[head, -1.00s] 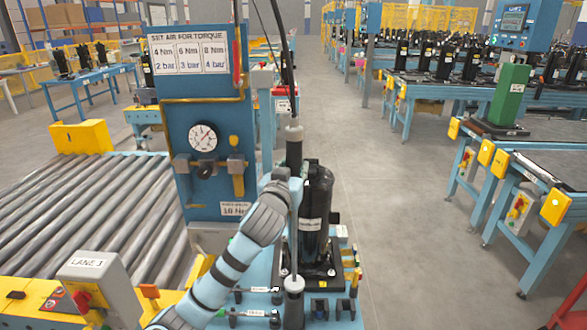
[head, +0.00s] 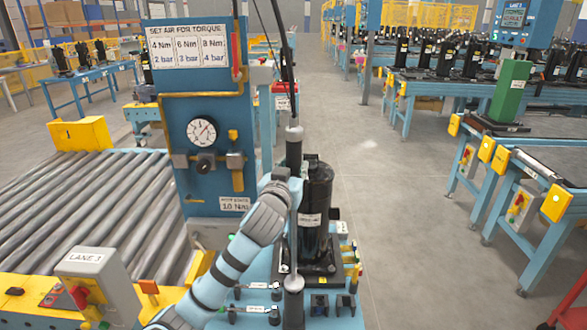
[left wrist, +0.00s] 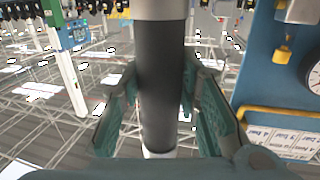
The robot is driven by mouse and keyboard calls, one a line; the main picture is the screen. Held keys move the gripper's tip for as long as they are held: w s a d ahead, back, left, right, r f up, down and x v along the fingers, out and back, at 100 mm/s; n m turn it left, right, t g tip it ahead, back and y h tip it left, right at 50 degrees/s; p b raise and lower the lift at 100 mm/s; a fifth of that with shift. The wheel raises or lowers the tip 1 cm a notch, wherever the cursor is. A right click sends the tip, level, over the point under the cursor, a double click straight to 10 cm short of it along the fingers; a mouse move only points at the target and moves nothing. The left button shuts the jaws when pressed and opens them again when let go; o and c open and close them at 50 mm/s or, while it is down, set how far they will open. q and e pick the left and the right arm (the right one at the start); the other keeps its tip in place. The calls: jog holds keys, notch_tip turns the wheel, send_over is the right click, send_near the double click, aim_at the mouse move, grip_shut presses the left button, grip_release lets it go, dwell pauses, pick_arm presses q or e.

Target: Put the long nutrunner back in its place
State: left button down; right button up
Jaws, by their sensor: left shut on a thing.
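The long nutrunner (head: 294,152) is an upright grey and black tool hanging under a dark cable in the head view. Its thin shaft runs down to a dark lower end (head: 293,288). My left gripper (head: 291,187) is shut around its body at mid height. In the left wrist view the green fingers of my left gripper (left wrist: 160,100) flank the nutrunner's dark cylinder (left wrist: 162,75). The nutrunner stands in front of a black compressor (head: 316,205); I cannot tell whether its lower end touches anything. My right gripper is not in view.
A blue board (head: 203,100) with a torque sign and gauge stands left of the nutrunner. A roller conveyor (head: 95,205) lies further left. Small tools (head: 255,308) lie on the blue station at the front. The floor to the right is open, with blue benches (head: 530,225) beyond.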

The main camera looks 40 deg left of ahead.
pick_arm(q)
jog(key=shift+f+b, duration=0.8)
jog(key=shift+f, duration=0.25)
jog(key=c, duration=1.6)
grip_release()
jog(key=o, duration=0.5)
jog(key=shift+s+d, duration=0.1)
jog(key=shift+s, duration=0.05)
jog(key=shift+f, duration=0.15)
jog(key=v, duration=1.2)
